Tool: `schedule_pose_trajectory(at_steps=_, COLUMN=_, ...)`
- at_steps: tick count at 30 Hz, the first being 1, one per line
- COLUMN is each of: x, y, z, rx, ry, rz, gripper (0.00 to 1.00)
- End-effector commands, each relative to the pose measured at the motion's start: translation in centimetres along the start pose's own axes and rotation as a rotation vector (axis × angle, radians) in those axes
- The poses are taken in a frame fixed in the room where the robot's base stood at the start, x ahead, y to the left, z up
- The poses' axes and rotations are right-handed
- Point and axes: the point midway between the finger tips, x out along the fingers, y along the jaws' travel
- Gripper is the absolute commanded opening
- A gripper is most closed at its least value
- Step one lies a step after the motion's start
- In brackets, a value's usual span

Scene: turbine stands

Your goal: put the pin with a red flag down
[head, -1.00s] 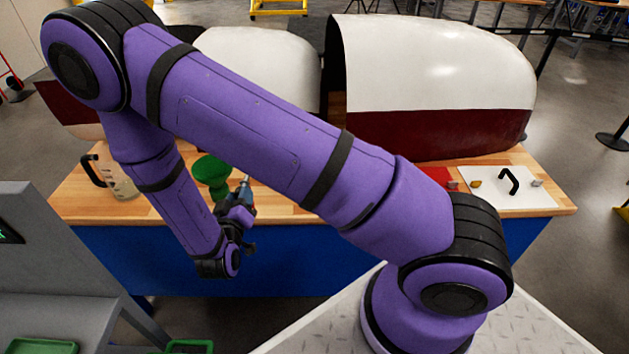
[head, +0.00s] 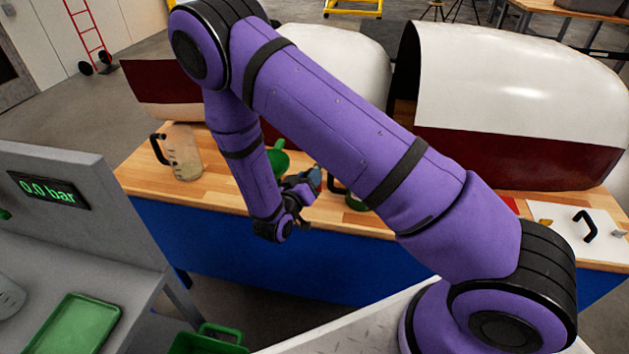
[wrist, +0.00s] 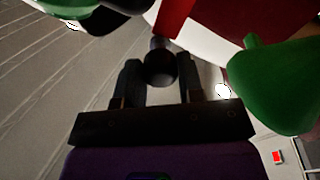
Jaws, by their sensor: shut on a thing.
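My gripper (head: 308,185) shows small in the head view, over the front part of the wooden workbench (head: 212,193). In the wrist view my gripper (wrist: 160,84) is shut on a dark, round-ended thing (wrist: 160,62) between its two black fingers. This is likely the pin's end, but most of the pin is hidden. I cannot make out its red flag for certain. The dark red strip at the top of the wrist view may belong to the nacelle cover behind.
A clear jug (head: 183,155) and a green funnel (head: 279,157) stand on the bench. A white and dark red cover (head: 515,110) fills its back right. A white board (head: 570,222) lies front right. A grey stand with a "0.0 bar" display (head: 50,190) and green tray (head: 72,328) is left.

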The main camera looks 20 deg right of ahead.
Motion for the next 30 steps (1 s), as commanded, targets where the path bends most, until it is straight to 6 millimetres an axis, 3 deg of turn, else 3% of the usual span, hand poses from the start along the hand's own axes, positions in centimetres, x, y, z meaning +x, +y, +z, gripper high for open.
schedule_pose_trajectory(at_steps=3, x=1.5, y=-0.2, z=0.0, rx=0.0, ry=0.0, rz=0.001, gripper=0.0)
schedule_pose_trajectory(at_steps=12, x=3.7, y=-0.5, z=0.1, rx=0.0, ry=0.0, rz=0.002, gripper=0.0)
schedule_pose_trajectory(at_steps=19, x=3.5, y=-2.1, z=2.9, rx=-0.001, ry=0.0, rz=0.0, gripper=0.0)
schedule_pose_trajectory(at_steps=30, x=3.4, y=-2.4, z=3.2, rx=0.0, ry=0.001, rz=0.0, gripper=0.0)
